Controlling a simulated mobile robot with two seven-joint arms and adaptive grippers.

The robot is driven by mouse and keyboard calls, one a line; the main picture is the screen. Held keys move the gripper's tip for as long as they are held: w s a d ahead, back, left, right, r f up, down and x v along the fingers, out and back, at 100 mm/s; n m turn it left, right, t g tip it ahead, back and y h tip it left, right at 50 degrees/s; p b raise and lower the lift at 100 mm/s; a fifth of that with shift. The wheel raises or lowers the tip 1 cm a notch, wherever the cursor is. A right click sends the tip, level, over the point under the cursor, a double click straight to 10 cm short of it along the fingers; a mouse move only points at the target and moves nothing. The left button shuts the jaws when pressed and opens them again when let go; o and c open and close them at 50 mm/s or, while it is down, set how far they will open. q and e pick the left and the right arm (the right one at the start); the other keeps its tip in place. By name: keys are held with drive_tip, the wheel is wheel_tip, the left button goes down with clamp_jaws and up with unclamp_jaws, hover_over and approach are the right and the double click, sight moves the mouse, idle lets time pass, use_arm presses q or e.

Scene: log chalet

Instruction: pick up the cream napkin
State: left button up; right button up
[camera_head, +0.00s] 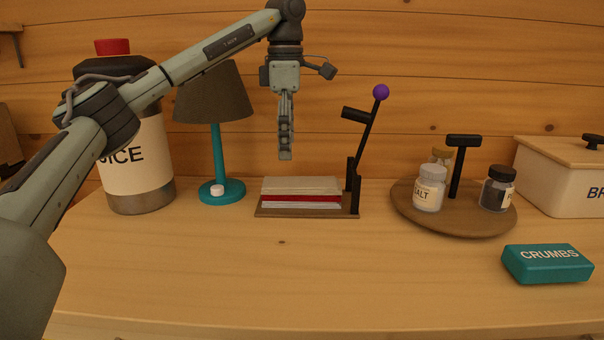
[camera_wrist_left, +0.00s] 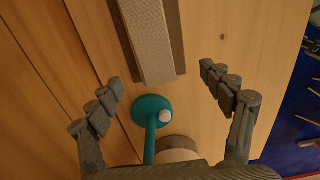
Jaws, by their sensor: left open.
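Cream napkins (camera_head: 300,186) lie in a flat stack on a brown wooden holder (camera_head: 262,212), with a red layer (camera_head: 300,198) showing between the pale ones. I cannot tell single cream napkins apart. The holder has a black upright arm with a purple knob (camera_head: 380,92) at its right end, tilted up. My left gripper (camera_head: 285,156) hangs pointing down above the stack, apart from it and empty. In the left wrist view its two fingers (camera_wrist_left: 162,90) are spread wide, and the pale stack (camera_wrist_left: 146,35) shows at the top. My right gripper is not in view.
A teal lamp (camera_head: 218,150) and a large juice bottle (camera_head: 138,165) stand to the left. A round tray (camera_head: 455,222) with salt and pepper shakers, a bread box (camera_head: 560,180) and a teal crumbs box (camera_head: 547,265) are to the right. The front of the counter is clear.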

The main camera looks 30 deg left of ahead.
sight(290, 181)
use_arm(q)
drive_tip(key=shift+w+a, duration=0.15)
drive_tip(key=shift+w, duration=0.1)
drive_tip(key=shift+w+f, duration=0.1)
drive_tip(key=shift+f, duration=1.45)
drive_tip(key=f, duration=0.3)
drive_tip(key=shift+w+f, duration=0.2)
drive_tip(key=shift+f, duration=0.55)
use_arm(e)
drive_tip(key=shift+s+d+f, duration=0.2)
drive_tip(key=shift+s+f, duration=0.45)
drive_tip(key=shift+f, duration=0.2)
